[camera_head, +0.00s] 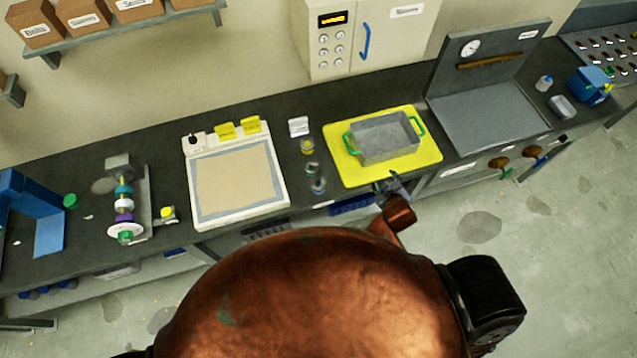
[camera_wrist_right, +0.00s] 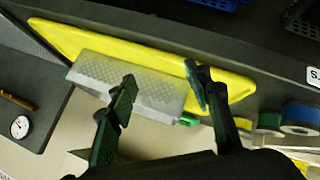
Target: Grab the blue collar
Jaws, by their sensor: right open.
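A small round piece with a blue band, which looks like the blue collar (camera_head: 318,186), stands near the counter's front edge, left of the yellow mat. It also shows at the right of the right wrist view (camera_wrist_right: 302,114). Beside it are a green-banded piece (camera_head: 312,168) and a yellow-banded piece (camera_head: 307,146). My right gripper (camera_head: 393,183) is open and empty at the front edge of the yellow mat, right of the blue collar and apart from it. In the wrist view its fingers (camera_wrist_right: 160,85) are spread in front of the grey tray. My left gripper is not in view.
The grey tray (camera_head: 384,138) with green handles sits on the yellow mat (camera_head: 354,175). A white framed board (camera_head: 238,214) lies left of the banded pieces. A machine with coloured rings (camera_head: 124,204) stands farther left. A small white sign (camera_head: 298,126) stands behind the pieces.

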